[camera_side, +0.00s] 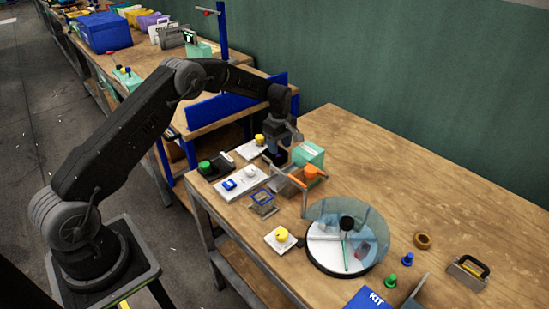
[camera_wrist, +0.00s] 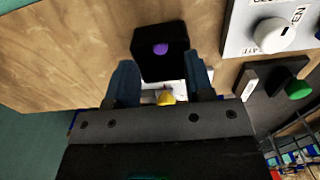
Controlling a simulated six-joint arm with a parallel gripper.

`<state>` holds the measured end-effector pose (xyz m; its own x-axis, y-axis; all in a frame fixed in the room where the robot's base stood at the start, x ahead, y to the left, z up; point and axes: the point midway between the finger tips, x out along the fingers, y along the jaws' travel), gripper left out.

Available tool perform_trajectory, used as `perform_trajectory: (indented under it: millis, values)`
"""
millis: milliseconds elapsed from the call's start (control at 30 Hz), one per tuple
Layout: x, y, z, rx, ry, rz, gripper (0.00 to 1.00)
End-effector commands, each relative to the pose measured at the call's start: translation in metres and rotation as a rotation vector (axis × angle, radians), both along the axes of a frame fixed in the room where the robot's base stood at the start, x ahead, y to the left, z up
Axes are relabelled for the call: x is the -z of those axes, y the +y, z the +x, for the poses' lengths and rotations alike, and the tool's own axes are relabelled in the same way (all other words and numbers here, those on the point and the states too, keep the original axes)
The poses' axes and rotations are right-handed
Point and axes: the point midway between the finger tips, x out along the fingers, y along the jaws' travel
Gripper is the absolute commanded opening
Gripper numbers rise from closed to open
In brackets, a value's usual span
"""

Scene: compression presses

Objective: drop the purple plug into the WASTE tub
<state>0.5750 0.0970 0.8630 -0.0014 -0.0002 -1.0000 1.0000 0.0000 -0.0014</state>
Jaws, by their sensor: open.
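The purple plug (camera_wrist: 161,49) sits in the top of a small black block (camera_wrist: 150,68) in the wrist view. My gripper (camera_wrist: 160,72) is open, with one dark blue finger on each side of the block's near part. Nothing is visibly held between the fingers. In the side view, my gripper (camera_side: 277,148) points down over the far left part of the bench, and the plug is not discernible there. I cannot make out a WASTE label, so I cannot tell which container is that tub.
A white panel with a round knob (camera_wrist: 273,34) and a green button (camera_wrist: 298,89) lie right of the block. In the side view, a green box (camera_side: 308,153), a wire basket (camera_side: 262,203) and a transparent round guard (camera_side: 350,225) stand nearby. The bench's back right is clear.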

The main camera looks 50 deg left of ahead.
Motion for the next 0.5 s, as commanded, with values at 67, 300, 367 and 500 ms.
perform_trajectory:
  millis: [67, 300, 367, 500]
  values:
    - [-0.014, 0.000, 0.001, 0.000, -0.005, 0.001, 0.48]
    - [-0.068, 0.000, 0.001, 0.000, -0.007, 0.002, 0.48]
    - [-0.081, 0.000, 0.001, 0.000, -0.006, 0.002, 0.48]
    - [-0.106, 0.000, 0.001, 0.000, -0.005, 0.001, 0.48]
